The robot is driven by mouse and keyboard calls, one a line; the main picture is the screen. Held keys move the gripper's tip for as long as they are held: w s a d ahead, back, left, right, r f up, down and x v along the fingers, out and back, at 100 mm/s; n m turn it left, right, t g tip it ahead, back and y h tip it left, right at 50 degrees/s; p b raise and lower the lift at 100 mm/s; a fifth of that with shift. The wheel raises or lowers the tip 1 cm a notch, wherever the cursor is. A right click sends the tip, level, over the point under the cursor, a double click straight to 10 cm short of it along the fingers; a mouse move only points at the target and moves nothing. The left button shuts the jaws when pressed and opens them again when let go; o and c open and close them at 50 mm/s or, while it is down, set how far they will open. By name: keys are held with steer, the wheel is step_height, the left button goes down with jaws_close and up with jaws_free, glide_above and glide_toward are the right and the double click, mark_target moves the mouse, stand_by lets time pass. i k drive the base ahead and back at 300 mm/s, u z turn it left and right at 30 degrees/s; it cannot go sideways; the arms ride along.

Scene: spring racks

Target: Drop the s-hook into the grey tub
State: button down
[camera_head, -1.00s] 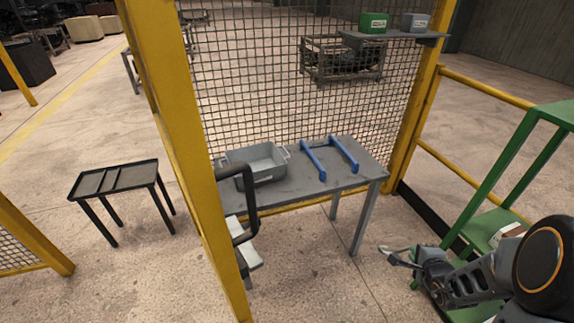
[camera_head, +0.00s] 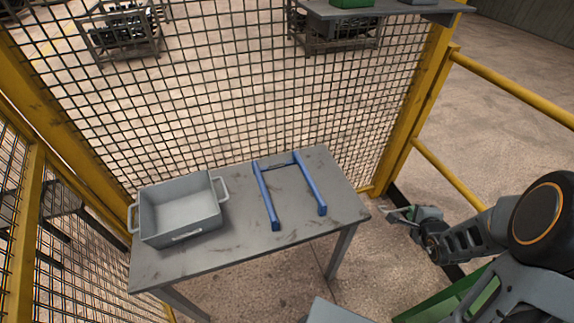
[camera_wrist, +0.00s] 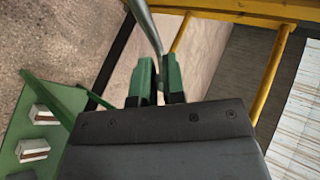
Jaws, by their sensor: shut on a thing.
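The grey tub (camera_head: 185,238) stands upright on the left half of the grey table, with a handle at each end. It looks empty inside. My gripper (camera_head: 410,212) is to the right of the table, well apart from the tub. In the wrist view, its green fingers (camera_wrist: 158,78) are shut on the s-hook (camera_wrist: 146,22), a curved grey metal rod. The hook reaches up past the fingertips, and its far end is out of that view. In the head view the hook (camera_head: 391,212) is small at the gripper's tip.
A blue frame with two bars (camera_head: 268,200) lies on the table (camera_head: 235,255) right of the tub. A mesh fence (camera_head: 250,80) stands behind the table, with yellow posts (camera_head: 415,120) at its sides. A yellow rail (camera_head: 510,90) runs at the right.

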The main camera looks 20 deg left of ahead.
mark_target(178, 213)
steer(key=i, duration=0.55)
steer(key=u, duration=3)
steer(key=i, duration=0.5)
